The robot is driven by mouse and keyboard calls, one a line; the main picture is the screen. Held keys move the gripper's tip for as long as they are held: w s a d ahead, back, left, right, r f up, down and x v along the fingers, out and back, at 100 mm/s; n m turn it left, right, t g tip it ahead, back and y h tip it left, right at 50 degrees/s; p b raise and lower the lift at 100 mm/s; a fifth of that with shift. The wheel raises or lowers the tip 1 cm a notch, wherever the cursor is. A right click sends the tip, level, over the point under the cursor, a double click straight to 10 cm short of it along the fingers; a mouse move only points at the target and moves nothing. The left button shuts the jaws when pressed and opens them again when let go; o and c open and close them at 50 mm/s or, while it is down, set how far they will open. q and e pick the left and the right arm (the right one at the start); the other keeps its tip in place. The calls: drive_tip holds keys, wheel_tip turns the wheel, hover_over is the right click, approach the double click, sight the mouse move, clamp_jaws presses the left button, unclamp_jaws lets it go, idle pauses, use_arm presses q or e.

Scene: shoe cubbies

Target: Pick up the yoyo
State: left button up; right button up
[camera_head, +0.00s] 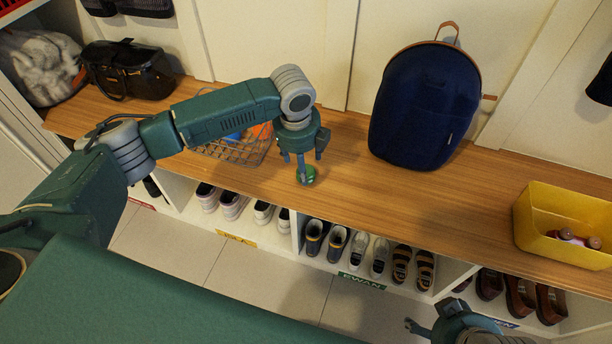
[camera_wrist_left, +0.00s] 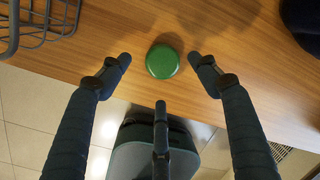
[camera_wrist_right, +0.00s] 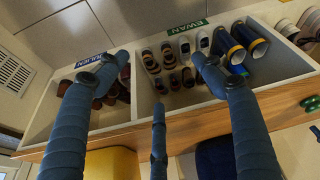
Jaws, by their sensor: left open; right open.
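The yoyo is a green disc (camera_head: 308,176) lying on the wooden bench top near its front edge. In the left wrist view the yoyo (camera_wrist_left: 162,61) sits between the spread fingertips, a little beyond them, with space on both sides. My left gripper (camera_head: 302,170) points down over it and is open and empty; its fingers partly cover the yoyo in the head view. My right gripper (camera_head: 418,328) is low in front of the cubbies, open and empty. In the right wrist view a small green round thing (camera_wrist_right: 311,103) shows at the right edge, probably the yoyo.
A wire basket (camera_head: 232,152) stands just left of the yoyo. A navy backpack (camera_head: 425,105) stands at the back right, a yellow bin (camera_head: 540,240) at the far right, a black handbag (camera_head: 128,70) at left. Shoes fill the cubbies below. Bench top right of the yoyo is clear.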

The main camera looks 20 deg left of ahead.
use_arm(q)
drive_tip(key=f, duration=0.2)
drive_tip(key=w+f+b, duration=0.1)
drive_tip(key=f, duration=0.1)
drive_tip(key=shift+d, duration=0.15)
drive_tip(key=shift+w, duration=0.1)
use_arm(e)
drive_tip(key=w+a+r+t+y, duration=0.1)
drive_tip(key=w+a+r+t, duration=0.2)
drive_tip(key=w, duration=0.6)
drive_tip(key=shift+w+r+t, duration=0.2)
drive_tip(key=shift+r+t, duration=0.1)
drive_tip(key=shift+t, duration=0.4)
use_arm(q)
drive_tip(key=c, duration=1.2)
